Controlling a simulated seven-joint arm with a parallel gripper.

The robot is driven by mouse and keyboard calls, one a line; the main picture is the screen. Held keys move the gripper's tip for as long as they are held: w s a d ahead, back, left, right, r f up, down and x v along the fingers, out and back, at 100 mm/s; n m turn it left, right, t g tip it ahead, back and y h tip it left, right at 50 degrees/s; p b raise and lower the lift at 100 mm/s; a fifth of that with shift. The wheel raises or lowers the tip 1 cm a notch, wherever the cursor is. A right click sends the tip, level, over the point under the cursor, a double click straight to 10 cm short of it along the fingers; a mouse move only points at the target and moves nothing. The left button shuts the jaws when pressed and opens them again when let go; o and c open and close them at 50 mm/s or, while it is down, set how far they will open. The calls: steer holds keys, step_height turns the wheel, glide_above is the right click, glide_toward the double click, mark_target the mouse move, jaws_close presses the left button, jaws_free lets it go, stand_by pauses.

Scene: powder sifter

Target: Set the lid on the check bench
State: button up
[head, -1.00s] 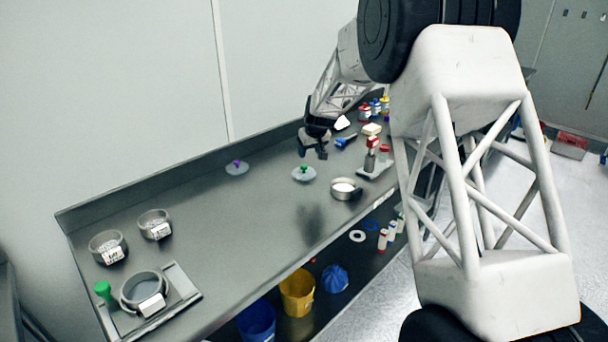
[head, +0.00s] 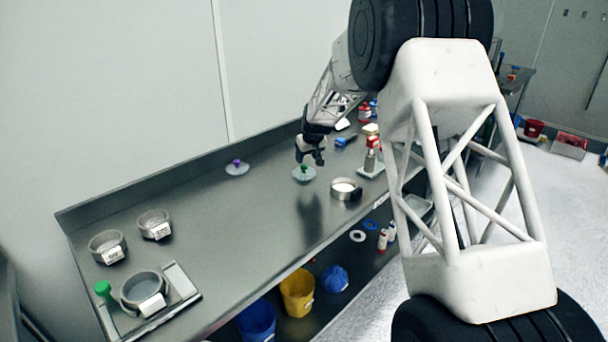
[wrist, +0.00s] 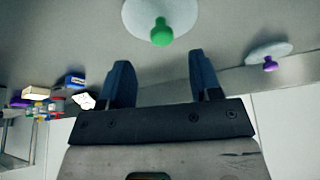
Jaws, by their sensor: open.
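Two round pale lids lie on the grey bench (head: 215,220). The lid with a green knob (head: 304,174) is near the bench's middle; it also shows at the top of the wrist view (wrist: 162,30). The lid with a purple knob (head: 237,168) lies to its left in the head view and shows at the right of the wrist view (wrist: 269,60). My gripper (head: 311,160) is open and empty, close above the green-knobbed lid in the head view. In the wrist view the green knob is beyond the fingertips (wrist: 160,68), between their lines. I cannot tell which bench area is the check bench.
A round pan with white powder (head: 345,189) stands just right of the green-knobbed lid. Two labelled sieves (head: 108,246) and a tray (head: 186,284) bearing another sieve and a green-topped item are at the left. The bench's middle-left is clear.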

mark_target(304, 166)
steer(key=shift+f, duration=0.1)
steer(key=shift+x, duration=2.5)
steer(key=shift+s+a, duration=0.1)
jaws_close()
steer(key=shift+r, duration=1.55)
steer(key=shift+s+r, duration=0.2)
steer(key=shift+r, duration=0.05)
steer(key=s+d+r, duration=0.1)
steer(key=s+d, duration=0.2)
steer(key=s, duration=1.2)
steer(key=shift+s+r, duration=0.15)
steer(key=shift+r, duration=0.05)
